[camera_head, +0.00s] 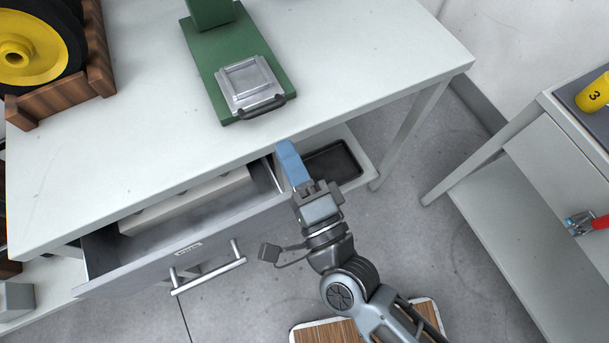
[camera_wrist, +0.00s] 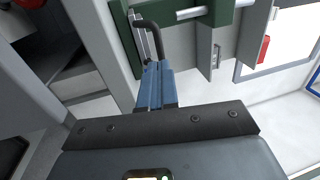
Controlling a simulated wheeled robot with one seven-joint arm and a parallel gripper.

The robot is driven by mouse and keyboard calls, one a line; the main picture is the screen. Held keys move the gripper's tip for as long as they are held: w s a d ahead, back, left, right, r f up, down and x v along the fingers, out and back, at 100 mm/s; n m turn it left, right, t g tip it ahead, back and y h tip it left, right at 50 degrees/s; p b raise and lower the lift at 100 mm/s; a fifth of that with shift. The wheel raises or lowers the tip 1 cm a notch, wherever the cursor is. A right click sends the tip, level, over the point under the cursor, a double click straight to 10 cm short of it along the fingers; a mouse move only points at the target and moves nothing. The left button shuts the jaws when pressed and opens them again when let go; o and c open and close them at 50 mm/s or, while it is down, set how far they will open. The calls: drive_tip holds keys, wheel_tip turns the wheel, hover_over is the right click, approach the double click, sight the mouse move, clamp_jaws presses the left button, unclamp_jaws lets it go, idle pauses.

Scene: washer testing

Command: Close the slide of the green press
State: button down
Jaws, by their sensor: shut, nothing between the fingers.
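The green press (camera_head: 204,67) stands on the white table, its base reaching toward the front edge. Its silver slide (camera_head: 249,83) has a dark handle (camera_head: 262,108) at the front, close to the table's front edge. My gripper (camera_head: 284,147), with blue fingers, is shut and empty, just in front of the table edge and below the handle in the picture. In the wrist view the blue fingertips (camera_wrist: 155,68) appear near the dark handle (camera_wrist: 148,38); I cannot tell if they touch. The green base (camera_wrist: 232,24) shows behind.
A drawer (camera_head: 190,250) under the table stands open to the left of my arm. A wooden crate (camera_head: 100,60) with a yellow-hubbed wheel (camera_head: 25,50) is at the table's left. A side table (camera_head: 530,190) stands at right. The table around the press is clear.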

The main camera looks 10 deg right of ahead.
sight(265, 112)
drive_tip(key=p+x, duration=0.1)
drive_tip(key=x, duration=0.4)
drive_tip(key=shift+w, duration=0.2)
drive_tip(key=shift+f+x, duration=0.2)
drive_tip(key=shift+x, duration=0.75)
drive_tip(key=shift+f+x, duration=0.15)
drive_tip(key=shift+x, duration=0.8)
